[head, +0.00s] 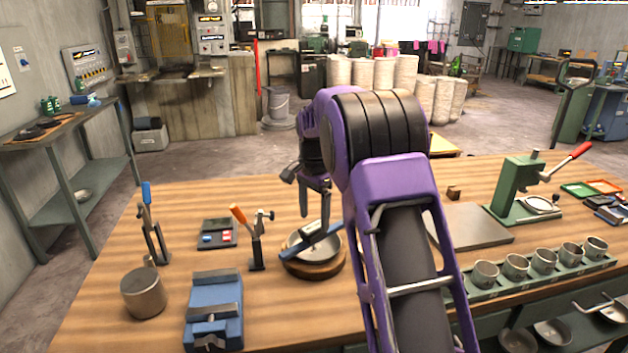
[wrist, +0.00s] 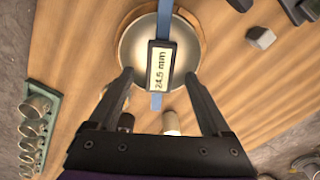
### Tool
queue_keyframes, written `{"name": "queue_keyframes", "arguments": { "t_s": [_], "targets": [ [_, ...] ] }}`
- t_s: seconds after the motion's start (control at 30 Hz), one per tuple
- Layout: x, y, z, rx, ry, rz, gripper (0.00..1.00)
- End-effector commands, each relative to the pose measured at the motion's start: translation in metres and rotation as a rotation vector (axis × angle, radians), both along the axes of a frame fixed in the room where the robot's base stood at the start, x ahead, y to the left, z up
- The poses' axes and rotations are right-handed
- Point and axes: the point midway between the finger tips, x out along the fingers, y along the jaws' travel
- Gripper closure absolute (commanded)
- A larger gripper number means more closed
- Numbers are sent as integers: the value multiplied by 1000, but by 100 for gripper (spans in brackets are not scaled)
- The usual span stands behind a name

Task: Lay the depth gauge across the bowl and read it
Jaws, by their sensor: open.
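The bowl (head: 297,246) is a shallow metal dish on a round wooden base (head: 314,271) near the middle of the bench. It also shows in the wrist view (wrist: 137,50). My gripper (head: 318,213) is above the bowl. In the wrist view its fingers (wrist: 158,80) are spread on either side of the display, with visible gaps, and hold nothing.
Toggle clamps with orange (head: 240,215) and blue (head: 147,192) handles stand left of the bowl. A blue vise (head: 213,310) and a metal cylinder (head: 143,293) are at front left. A green press (head: 520,190) and a rack of cups (head: 515,267) stand at right.

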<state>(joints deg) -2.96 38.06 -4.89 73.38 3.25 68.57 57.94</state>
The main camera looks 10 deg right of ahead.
Motion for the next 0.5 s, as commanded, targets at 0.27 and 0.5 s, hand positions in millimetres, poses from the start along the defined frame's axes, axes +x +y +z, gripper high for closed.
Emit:
{"name": "queue_keyframes", "arguments": {
  "t_s": [0.27, 0.5],
  "targets": [
    [0, 0, 69, 0, -2, 1, 18],
    [0, 0, 101, 0, -1, 1, 18]
  ]
}}
